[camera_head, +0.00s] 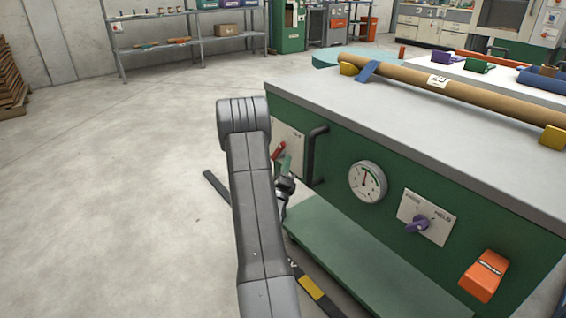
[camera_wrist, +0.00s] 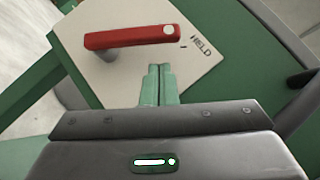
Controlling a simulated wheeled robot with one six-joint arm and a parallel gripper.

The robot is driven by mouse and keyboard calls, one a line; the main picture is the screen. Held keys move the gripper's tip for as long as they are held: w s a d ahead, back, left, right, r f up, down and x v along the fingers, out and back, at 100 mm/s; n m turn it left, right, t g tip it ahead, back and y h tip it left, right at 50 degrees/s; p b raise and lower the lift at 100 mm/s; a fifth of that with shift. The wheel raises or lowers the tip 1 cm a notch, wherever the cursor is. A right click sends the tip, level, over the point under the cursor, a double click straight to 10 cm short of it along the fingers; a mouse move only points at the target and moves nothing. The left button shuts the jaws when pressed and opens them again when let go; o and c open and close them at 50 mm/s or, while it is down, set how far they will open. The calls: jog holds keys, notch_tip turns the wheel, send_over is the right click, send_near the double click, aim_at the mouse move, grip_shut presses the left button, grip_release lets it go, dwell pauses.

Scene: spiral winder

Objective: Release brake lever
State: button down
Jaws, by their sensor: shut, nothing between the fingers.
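The brake lever (camera_wrist: 132,38) is a red handle on a pale plate (camera_wrist: 95,68) marked "HELD" on the green machine side. In the head view, the red lever (camera_head: 278,151) shows just right of my arm, and the arm hides part of its plate. My gripper (camera_wrist: 160,70) has green fingers, closed together with nothing between them. The fingertips show just below the lever in the wrist view, near its right end; I cannot tell whether they touch it. In the head view, my gripper (camera_head: 284,166) is partly hidden behind my arm.
A black handle (camera_head: 315,155), a gauge (camera_head: 367,182), a purple knob (camera_head: 418,223) and an orange switch (camera_head: 484,276) are on the green cabinet front (camera_head: 345,222). A brown roll (camera_head: 460,95) lies on top. A green ledge (camera_head: 345,260) juts out below. Open floor (camera_head: 130,170) is at left.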

aim_at(280, 147)
jog(key=shift+w+a+r, duration=0.5)
jog(key=shift+w+r, duration=0.15)
jog(key=shift+w, duration=0.05)
jog(key=shift+r+y, duration=0.1)
jog(key=shift+y, duration=0.2)
jog(key=n+g+p, duration=0.1)
jog(key=n, duration=0.1)
jog(key=r+n+g+y+p, duration=0.1)
jog(key=p, duration=0.1)
jog(key=w+r+n+g+y+p, duration=0.1)
jog(key=n, duration=0.1)
jog(key=shift+a+r+n+p, duration=0.2)
jog(key=shift+a+n+p, duration=0.1)
jog(key=shift+a, duration=0.05)
jog(key=shift+w+a+r+n+g+y+p, duration=0.15)
jog(key=shift+w+a+n+g+y+p, duration=0.25)
jog(key=shift+g, duration=0.3)
jog(key=w+a+r+n+g+p, duration=0.1)
jog(key=w+a+n+g+p, duration=0.2)
jog(key=p, duration=0.8)
jog(key=shift+w+a+r+n+g+h, duration=0.35)
jog(key=shift+w+g, duration=0.25)
jog(key=shift+w, duration=0.55)
